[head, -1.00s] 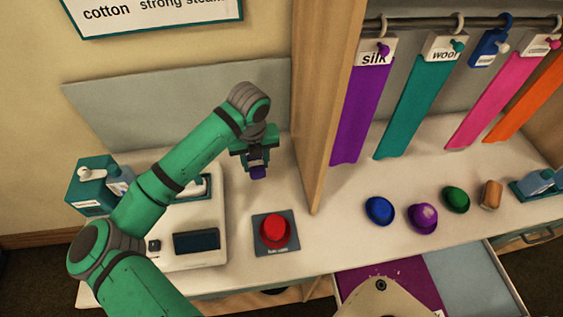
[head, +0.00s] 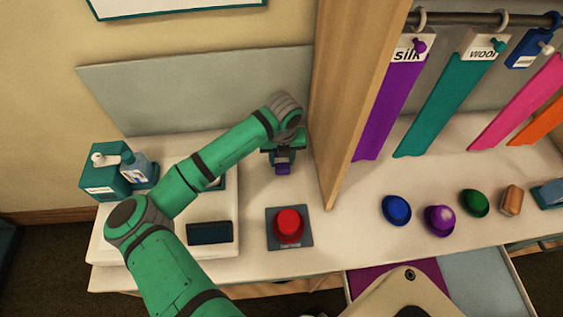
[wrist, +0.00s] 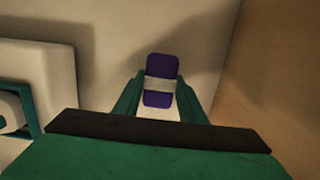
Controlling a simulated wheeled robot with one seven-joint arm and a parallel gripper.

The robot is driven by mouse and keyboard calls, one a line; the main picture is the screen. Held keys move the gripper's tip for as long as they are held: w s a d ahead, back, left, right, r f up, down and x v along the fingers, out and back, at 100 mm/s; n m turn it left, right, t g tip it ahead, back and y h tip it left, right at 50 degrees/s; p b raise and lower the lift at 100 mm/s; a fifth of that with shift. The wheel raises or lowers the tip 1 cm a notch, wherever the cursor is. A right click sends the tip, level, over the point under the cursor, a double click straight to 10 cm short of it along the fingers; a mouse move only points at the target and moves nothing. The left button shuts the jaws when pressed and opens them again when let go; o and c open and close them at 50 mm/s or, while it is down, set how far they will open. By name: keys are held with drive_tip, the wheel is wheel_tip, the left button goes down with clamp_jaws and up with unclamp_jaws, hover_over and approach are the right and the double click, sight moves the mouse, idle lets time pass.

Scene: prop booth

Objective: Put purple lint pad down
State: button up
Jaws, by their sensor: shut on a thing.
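The purple lint pad (wrist: 161,69) is a small dark purple block with a pale band around its middle. It shows between the fingers in the wrist view and below them in the head view (head: 283,169). My gripper (wrist: 160,98) is shut on it. In the head view my gripper (head: 283,158) points down over the white counter (head: 330,235), behind the red button and left of the wooden divider. I cannot tell whether the pad touches the counter.
A red button (head: 289,222) on a dark plate stands in front. The wooden divider (head: 352,100) rises to the right. A white device (head: 170,240) and teal dispenser (head: 105,172) are left. Beyond the divider are several coloured knobs, hanging strips and an open drawer (head: 480,285).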

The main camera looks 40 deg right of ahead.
sight(281, 164)
drive_tip(key=shift+w+f, duration=0.1)
drive_tip(key=shift+f, duration=0.85)
drive_tip(key=shift+a+f, duration=0.1)
drive_tip(key=shift+f, duration=0.15)
drive_tip(key=o, duration=1)
drive_tip(key=shift+f, duration=0.1)
drive_tip(key=shift+o, duration=0.2)
drive_tip(key=shift+a, duration=0.1)
drive_tip(key=shift+a+f, duration=0.1)
drive_tip(key=shift+w+r, duration=0.1)
drive_tip(key=shift+r, duration=0.25)
wheel_tip(281, 164, up, 12)
drive_tip(key=s, duration=0.1)
drive_tip(key=shift+s+a, duration=0.15)
drive_tip(key=shift+s, duration=0.05)
